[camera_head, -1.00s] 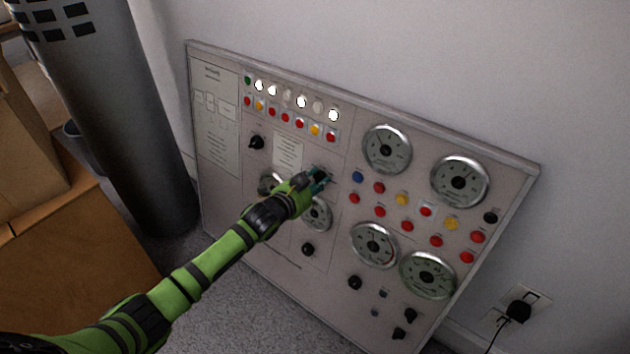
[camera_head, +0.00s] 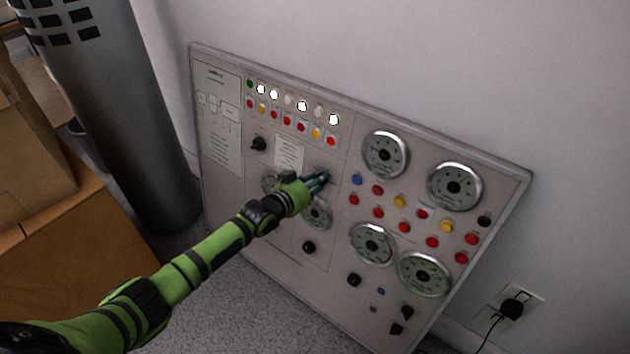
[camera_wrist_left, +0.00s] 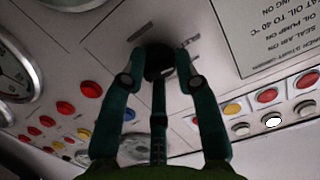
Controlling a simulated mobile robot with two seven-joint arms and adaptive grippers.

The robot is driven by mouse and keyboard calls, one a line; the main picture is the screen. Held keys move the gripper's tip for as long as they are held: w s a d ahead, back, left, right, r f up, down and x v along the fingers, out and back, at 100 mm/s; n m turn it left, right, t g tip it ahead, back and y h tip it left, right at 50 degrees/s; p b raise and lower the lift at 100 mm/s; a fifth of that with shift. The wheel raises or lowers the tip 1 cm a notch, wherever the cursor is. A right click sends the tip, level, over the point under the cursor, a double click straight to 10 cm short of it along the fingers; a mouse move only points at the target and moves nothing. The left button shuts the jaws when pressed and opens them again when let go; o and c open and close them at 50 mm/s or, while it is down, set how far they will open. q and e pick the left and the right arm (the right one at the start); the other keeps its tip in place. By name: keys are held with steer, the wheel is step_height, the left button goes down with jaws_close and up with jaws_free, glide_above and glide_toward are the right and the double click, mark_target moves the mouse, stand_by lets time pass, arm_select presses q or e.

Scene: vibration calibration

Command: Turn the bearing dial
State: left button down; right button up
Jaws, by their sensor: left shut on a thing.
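My left gripper (camera_head: 320,181) reaches to the upper middle of a grey control panel (camera_head: 225,186). In the left wrist view its teal fingers (camera_wrist_left: 160,68) are shut on a black dial knob (camera_wrist_left: 158,60), with fingertips on both sides of it. I take this knob for the bearing dial; its label is not readable. In the head view the fingers mostly hide the knob. My right gripper is not in view.
The panel leans against a white wall and carries round gauges (camera_head: 386,154), coloured buttons (camera_head: 400,201) and other black knobs (camera_head: 258,144). Cardboard boxes (camera_head: 85,270) and a grey cylinder (camera_head: 130,130) stand left. A plugged socket (camera_head: 514,306) is at lower right.

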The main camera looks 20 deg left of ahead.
arm_select(q)
steer(key=shift+w+r+n, duration=0.1)
steer(key=shift+r+n, duration=0.1)
steer(key=shift+n, duration=0.4)
steer(key=shift+r, duration=0.1)
steer(key=c, duration=0.9)
jaws_free()
steer(key=shift+f, duration=0.2)
steer(key=v, duration=1.2)
steer(key=shift+a, duration=0.1)
